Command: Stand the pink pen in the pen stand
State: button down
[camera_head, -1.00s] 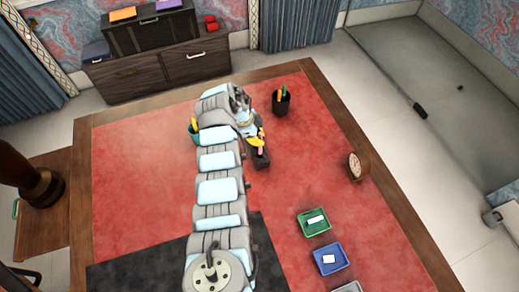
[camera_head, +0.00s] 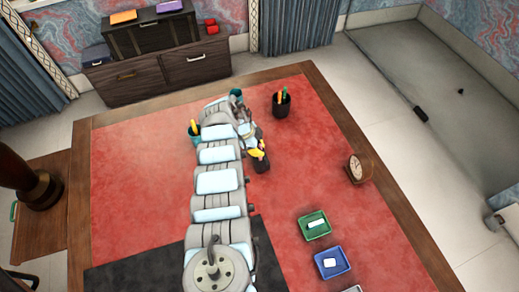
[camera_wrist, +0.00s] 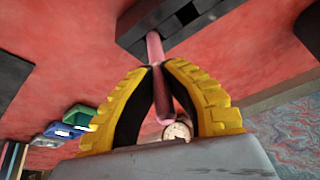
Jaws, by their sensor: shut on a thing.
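My gripper (camera_wrist: 160,68), with yellow-backed fingers, is shut on the pink pen (camera_wrist: 155,48). In the wrist view one end of the pen reaches the edge of a dark, box-like holder (camera_wrist: 133,38); I cannot tell whether that end is inside it. The other end shows between the fingers. In the head view my gripper (camera_head: 257,151) is just above the dark holder (camera_head: 260,165) on the red desk top, and only a bit of the pink pen (camera_head: 263,146) shows. A black pen cup (camera_head: 281,107) with orange and green pens stands behind, to the right.
A teal cup (camera_head: 193,137) with pens stands left of my arm. A small round clock (camera_head: 357,169) is on the right. A green tray (camera_head: 303,222) and a blue tray (camera_head: 319,268) lie at the front right. The red surface between is clear.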

jog(key=shift+f, duration=0.15)
jog(key=c, duration=1.2)
grip_release()
